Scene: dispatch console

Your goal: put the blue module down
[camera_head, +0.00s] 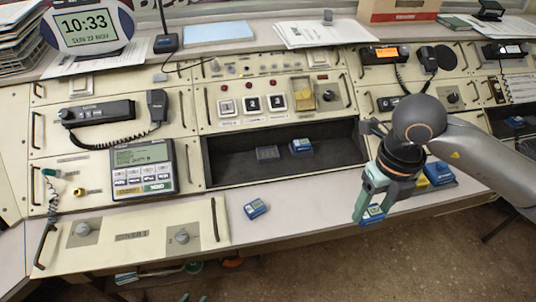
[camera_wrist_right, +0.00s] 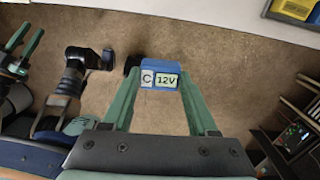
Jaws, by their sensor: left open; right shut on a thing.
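My right gripper (camera_head: 368,198) is shut on a blue module (camera_head: 373,214). It holds the module over the front edge of the console, right of the open dark bay (camera_head: 225,172). In the right wrist view the module (camera_wrist_right: 160,67) sits between the green fingertips, and its end label reads "C 12V". Another blue module (camera_head: 256,208) lies on the front ledge, and one (camera_head: 301,146) stands in the bay beside a flat dark blue piece (camera_head: 267,153).
Another blue module (camera_head: 439,174) lies on the right, partly behind my right arm, near something yellow. A keypad terminal (camera_head: 143,167) and a radio with a handset (camera_head: 100,113) are on the left. The pale front ledge (camera_head: 300,205) is bare between the loose module and my right gripper.

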